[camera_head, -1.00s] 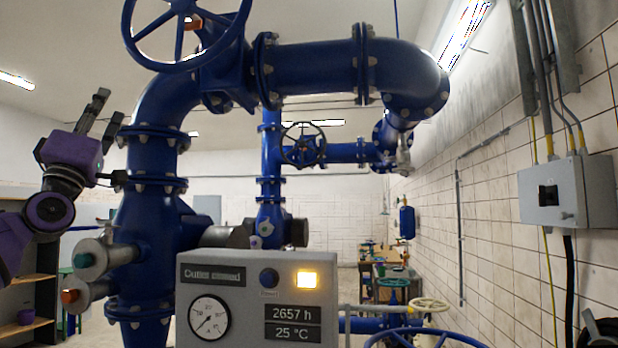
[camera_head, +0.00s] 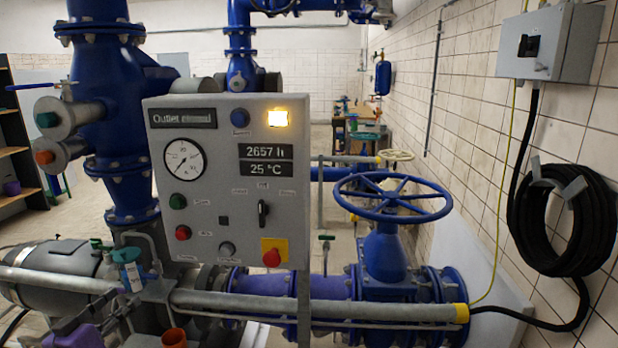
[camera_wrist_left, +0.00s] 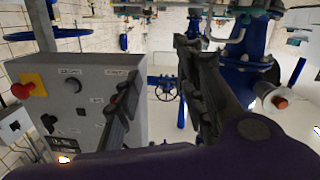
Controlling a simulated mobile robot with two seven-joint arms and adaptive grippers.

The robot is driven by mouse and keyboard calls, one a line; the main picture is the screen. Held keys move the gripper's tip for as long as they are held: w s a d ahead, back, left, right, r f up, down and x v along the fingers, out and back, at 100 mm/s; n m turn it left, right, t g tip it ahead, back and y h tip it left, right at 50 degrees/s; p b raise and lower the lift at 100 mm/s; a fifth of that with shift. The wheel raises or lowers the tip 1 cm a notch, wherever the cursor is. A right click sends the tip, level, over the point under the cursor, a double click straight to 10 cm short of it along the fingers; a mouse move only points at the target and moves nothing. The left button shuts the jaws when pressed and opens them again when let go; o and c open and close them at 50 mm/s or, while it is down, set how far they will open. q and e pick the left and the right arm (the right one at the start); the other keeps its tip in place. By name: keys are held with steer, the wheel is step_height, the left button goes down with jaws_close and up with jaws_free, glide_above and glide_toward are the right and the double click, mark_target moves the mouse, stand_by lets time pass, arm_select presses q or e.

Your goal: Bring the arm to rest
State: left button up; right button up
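My left gripper (camera_head: 95,314) shows at the bottom left of the head view, with part of its purple body (camera_head: 76,338) cut off by the lower edge. In the left wrist view its two dark fingers (camera_wrist_left: 158,68) stand apart with a clear gap and nothing between them, so it is open and empty. The grey control panel (camera_head: 212,228) stands to the right of the gripper in the head view. In the left wrist view the panel (camera_wrist_left: 75,90) appears upside down beside the left finger. My right gripper is in neither view.
A grey cylinder (camera_head: 55,265) lies at left. A blue handwheel (camera_head: 392,196) and coiled black hose (camera_head: 565,220) are at right.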

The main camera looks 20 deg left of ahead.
arm_select(q)
steer(key=s+d+f+m+g+h, duration=0.1)
steer(key=s+d+f+g, duration=0.1)
steer(key=s+d+f, duration=0.5)
steer(key=s+d+f+m+g+h, duration=0.1)
steer(key=s+d+f+g, duration=0.15)
steer(key=d+f, duration=0.8)
steer(key=s+d+f+m+g+h, duration=0.1)
steer(key=s+d+f+g, duration=0.1)
steer(key=s+d+f, duration=0.5)
steer(key=s+d+f+m, duration=0.1)
steer(key=d+f, duration=0.2)
steer(key=d, duration=0.4)
steer(key=s+d+f+m+g, duration=0.1)
steer(key=s+d+f, duration=0.1)
steer(key=d, duration=0.6)
steer(key=shift+s+d+f, duration=0.15)
steer(key=shift+d+f, duration=0.15)
steer(key=shift+f, duration=0.2)
steer(key=shift+g, duration=0.25)
steer(key=shift+c, duration=0.2)
